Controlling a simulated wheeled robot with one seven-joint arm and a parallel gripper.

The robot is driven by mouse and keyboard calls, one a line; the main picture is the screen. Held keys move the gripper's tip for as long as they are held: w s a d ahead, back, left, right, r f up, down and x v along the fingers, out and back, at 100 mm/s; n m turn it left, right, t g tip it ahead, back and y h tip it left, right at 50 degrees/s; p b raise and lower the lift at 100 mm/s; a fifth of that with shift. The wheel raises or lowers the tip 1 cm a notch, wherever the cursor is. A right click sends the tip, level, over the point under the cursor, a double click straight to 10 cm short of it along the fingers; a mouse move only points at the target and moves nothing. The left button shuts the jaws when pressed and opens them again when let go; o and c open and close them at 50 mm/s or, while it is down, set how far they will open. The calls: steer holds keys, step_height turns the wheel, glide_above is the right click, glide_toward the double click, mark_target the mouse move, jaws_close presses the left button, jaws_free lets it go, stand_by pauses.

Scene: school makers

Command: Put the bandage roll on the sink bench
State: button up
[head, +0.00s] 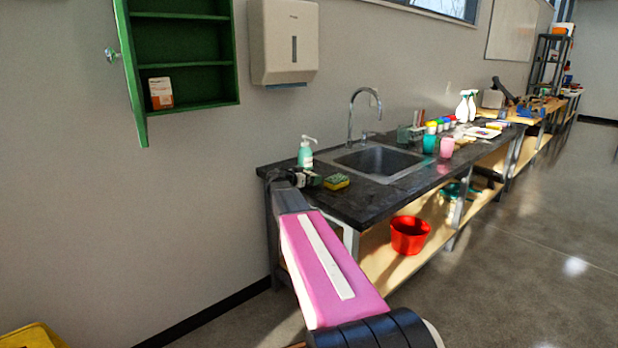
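The sink bench (362,203) has a dark top and stands along the wall at the centre. My arm reaches away from me to its near left end. My gripper (306,180) is small and dark there, at the left end of the bench top. I cannot tell whether it touches the top, or whether it is open or shut. I do not make out a bandage roll anywhere; one at the gripper would be too small or hidden to tell.
A soap bottle (306,153) and a sponge (337,181) are close to my gripper. The sink (376,160) lies behind them, with cups and bottles farther right. An open green cabinet (185,103) holds a small box (161,93). A red bucket (409,235) stands on the lower shelf.

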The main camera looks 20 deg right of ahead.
steer(key=shift+r, duration=0.15)
steer(key=v, duration=1.2)
steer(key=s+a+f+n+g+y, duration=0.3)
steer(key=s+f+n+y, duration=0.4)
steer(key=s+f, duration=0.85)
steer(key=s+a+f+n+g+y, duration=0.2)
steer(key=s+a+f+n+y, duration=0.5)
steer(key=s+a+f, duration=0.3)
steer(key=shift+s+a+f+g+y, duration=0.2)
steer(key=shift+s+f+g+y, duration=0.1)
steer(key=shift+s+f+y, duration=0.4)
steer(key=shift+s+r, duration=0.1)
